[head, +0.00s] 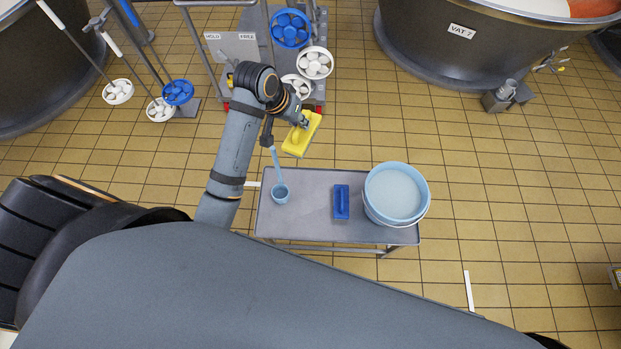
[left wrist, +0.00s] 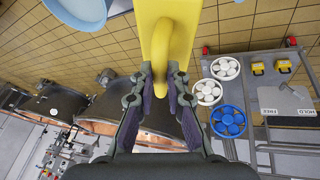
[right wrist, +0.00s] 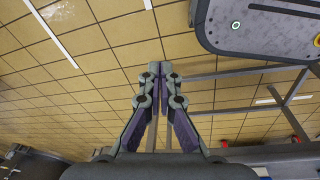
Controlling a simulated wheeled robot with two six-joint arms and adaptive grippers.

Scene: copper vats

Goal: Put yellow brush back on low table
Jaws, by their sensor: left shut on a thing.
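The yellow brush (head: 301,135) is in my left gripper (head: 302,121), beyond the far edge of the low table in the head view. In the left wrist view the brush (left wrist: 168,28) fills the top middle, its handle between the fingers of my left gripper (left wrist: 162,82). The low table (head: 310,219) is a grey metal top on legs. Its left and middle parts have bare room. In the right wrist view my right gripper (right wrist: 160,70) has its fingertips together with nothing between them; part of a grey top (right wrist: 265,30) shows at upper right.
On the low table are a blue scoop (head: 281,193), a blue brush (head: 342,202) and a pale blue bucket (head: 394,194) at the right end. Behind stands a rack with blue and white round tools (head: 291,28). Copper vats (head: 440,45) stand at the back.

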